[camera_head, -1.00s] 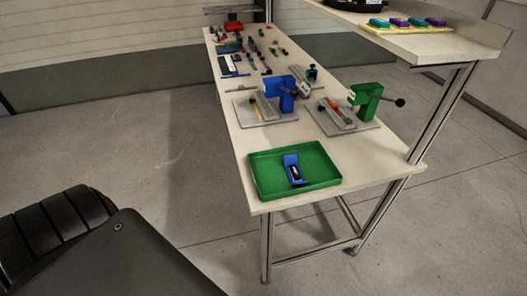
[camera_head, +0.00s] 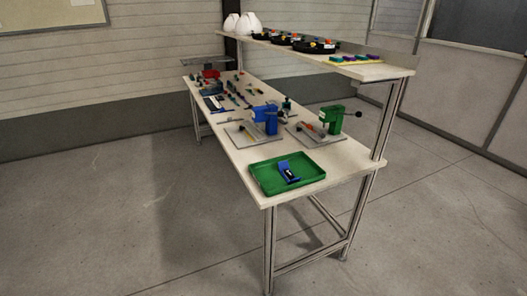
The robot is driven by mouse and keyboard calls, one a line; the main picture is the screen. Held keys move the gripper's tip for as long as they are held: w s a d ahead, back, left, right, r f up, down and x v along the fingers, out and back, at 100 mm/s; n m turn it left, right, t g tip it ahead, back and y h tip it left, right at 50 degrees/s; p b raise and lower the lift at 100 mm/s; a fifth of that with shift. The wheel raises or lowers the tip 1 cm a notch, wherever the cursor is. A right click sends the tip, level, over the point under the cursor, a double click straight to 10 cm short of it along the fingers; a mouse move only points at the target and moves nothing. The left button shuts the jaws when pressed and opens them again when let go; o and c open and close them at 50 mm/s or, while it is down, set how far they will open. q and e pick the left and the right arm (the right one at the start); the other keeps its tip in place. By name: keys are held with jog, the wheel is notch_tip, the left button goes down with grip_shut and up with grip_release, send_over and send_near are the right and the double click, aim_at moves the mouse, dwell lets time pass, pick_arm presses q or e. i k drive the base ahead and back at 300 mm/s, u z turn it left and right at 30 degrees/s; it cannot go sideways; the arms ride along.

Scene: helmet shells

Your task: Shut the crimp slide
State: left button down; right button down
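On the long pale workbench (camera_head: 240,158) stand two press-like fixtures on grey base plates. One has a blue body (camera_head: 267,119) and the other a green body (camera_head: 331,118) with a dark ball-ended lever at its right. A slim yellow piece lies on the blue fixture's plate and an orange-red one on the green fixture's plate. I cannot tell which part is the crimp slide, or how it stands. A green tray (camera_head: 311,166) at the near end holds a blue part (camera_head: 287,172) with a dark insert. Neither of my grippers is in view.
An upper shelf (camera_head: 385,72) over the bench holds white helmet shells (camera_head: 249,24), black trays with coloured parts, and a yellow strip of small blocks. Many small parts lie at the bench's far end. The floor (camera_head: 120,220) left of the bench is clear.

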aim_at(301, 127)
jog(key=k, duration=0.3)
jog(key=u, duration=1.35)
jog(key=i, duration=1.85)
jog(key=z, duration=0.95)
jog(key=i, duration=0.7)
jog(key=z, duration=0.6)
